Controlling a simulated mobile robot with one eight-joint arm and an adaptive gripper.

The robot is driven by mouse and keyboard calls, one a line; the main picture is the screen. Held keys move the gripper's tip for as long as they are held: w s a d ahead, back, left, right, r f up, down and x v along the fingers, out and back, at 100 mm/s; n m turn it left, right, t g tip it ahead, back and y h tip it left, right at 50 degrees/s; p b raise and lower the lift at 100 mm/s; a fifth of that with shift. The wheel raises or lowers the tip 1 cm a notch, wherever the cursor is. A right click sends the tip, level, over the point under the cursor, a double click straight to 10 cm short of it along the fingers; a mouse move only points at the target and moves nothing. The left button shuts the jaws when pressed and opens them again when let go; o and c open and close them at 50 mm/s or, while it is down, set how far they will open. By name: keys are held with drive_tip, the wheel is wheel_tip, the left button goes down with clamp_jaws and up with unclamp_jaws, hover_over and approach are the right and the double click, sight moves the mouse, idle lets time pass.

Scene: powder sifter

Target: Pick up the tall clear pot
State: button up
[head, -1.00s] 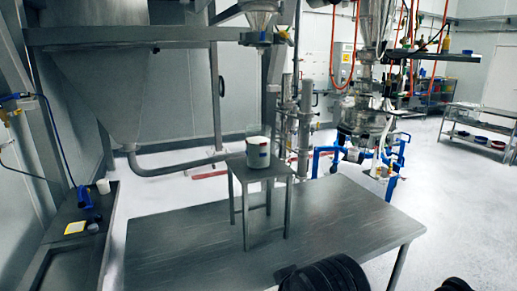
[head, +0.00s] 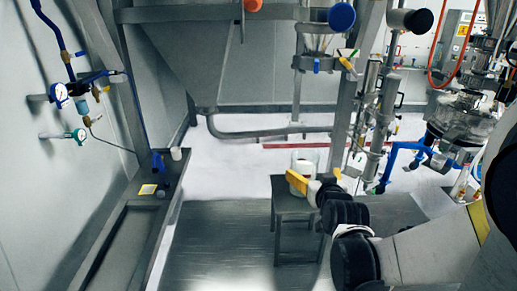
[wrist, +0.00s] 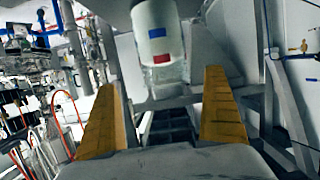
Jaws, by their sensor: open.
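The tall clear pot (head: 303,163), with white contents, stands on a small grey metal stand (head: 288,209). In the head view my gripper (head: 297,181) is in front of the pot and hides its lower part. In the wrist view the pot (wrist: 155,40) appears upside down, with blue and red marks, beyond the fingertips and roughly between their lines. My gripper (wrist: 163,95) is open, its two yellow fingers spread apart with nothing between them. The gap to the pot is hard to judge.
A bench at the left holds a white cup (head: 176,154) and a yellow item (head: 148,189). Pipes and a steel hopper (head: 205,50) are behind. Glass equipment (head: 462,115) is at the right.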

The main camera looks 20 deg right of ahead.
approach(301, 161)
drive_tip(key=x, duration=0.5)
drive_tip(key=shift+w+d+f, duration=0.15)
drive_tip(key=shift+w+f, duration=0.05)
drive_tip(key=shift+w, duration=0.1)
drive_tip(key=shift+s, duration=0.1)
drive_tip(key=c, duration=1.4)
